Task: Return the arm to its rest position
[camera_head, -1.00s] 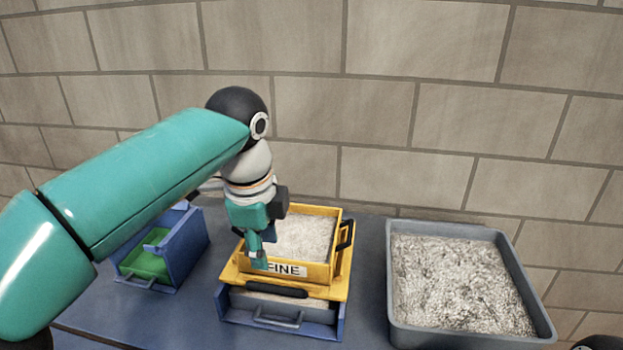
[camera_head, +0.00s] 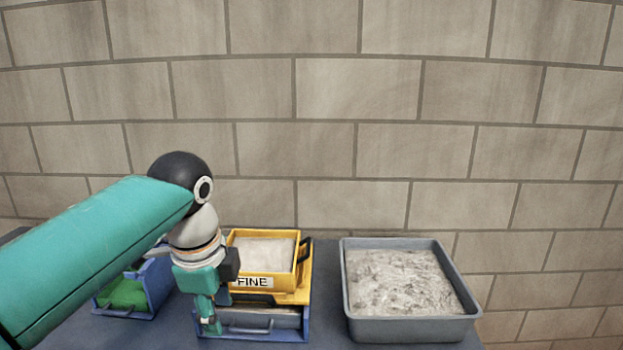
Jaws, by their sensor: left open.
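My left arm comes in from the left edge. Its teal gripper (camera_head: 212,318) points down in front of the left side of the yellow tray (camera_head: 271,296) marked FINE. The gripper is open, and I see nothing held in it. Whether its fingers touch the tray or the blue holder (camera_head: 262,335) under it, I cannot tell. The yellow tray holds pale fine material (camera_head: 264,251) and sits upright on the blue holder. My right gripper is not in view.
A grey tub (camera_head: 411,330) of coarse grey material stands to the right on the dark blue table (camera_head: 325,290). A blue bin (camera_head: 157,281) with green inside is at the left, partly behind my arm. A block wall (camera_head: 410,120) closes off the back.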

